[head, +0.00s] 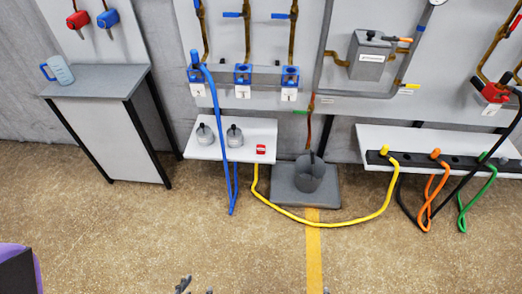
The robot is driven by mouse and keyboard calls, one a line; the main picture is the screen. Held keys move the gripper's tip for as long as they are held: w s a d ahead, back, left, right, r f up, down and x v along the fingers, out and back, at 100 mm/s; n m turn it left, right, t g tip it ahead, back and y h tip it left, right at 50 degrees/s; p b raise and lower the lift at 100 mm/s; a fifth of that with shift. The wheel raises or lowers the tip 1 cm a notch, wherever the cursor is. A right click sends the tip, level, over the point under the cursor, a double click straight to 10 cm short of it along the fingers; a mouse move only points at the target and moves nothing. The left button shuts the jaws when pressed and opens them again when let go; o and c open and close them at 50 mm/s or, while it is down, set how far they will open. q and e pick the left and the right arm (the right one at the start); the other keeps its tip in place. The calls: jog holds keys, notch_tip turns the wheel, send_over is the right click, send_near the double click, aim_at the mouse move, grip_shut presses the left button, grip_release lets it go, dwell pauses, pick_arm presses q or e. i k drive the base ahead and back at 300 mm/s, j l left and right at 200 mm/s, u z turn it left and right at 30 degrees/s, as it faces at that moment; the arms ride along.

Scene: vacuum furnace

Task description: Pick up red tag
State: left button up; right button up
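A small red tag (261,149) with a white label lies on the white shelf (203,151) in the head view, to the right of two grey knobbed weights. Nothing is touching it. My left gripper (196,288) shows only as two dark fingertips at the bottom edge, set apart with nothing seen between them, well below and in front of the shelf. Of my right gripper (326,291) only a tiny tip shows at the bottom edge; its opening is hidden.
A blue hose (213,100) hangs in front of the shelf. A grey bucket (309,176) stands on a grey base right of it. A yellow hose (330,224) loops over the floor. A grey table (100,82) stands left. The speckled floor in front is clear.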

aim_at(260, 148)
jog(key=i+l+u, duration=0.2)
jog(key=i+l, duration=0.15)
jog(key=l, duration=0.25)
jog(key=i+l+u, duration=0.1)
jog(key=i+l, duration=0.25)
jog(key=l, duration=0.3)
jog(key=i+l+u, duration=0.15)
jog(key=l, duration=0.2)
jog(key=i+l+u, duration=0.1)
jog(key=l, duration=0.25)
jog(key=i+l+u, duration=0.1)
jog(key=l, duration=0.25)
jog(key=i, duration=0.05)
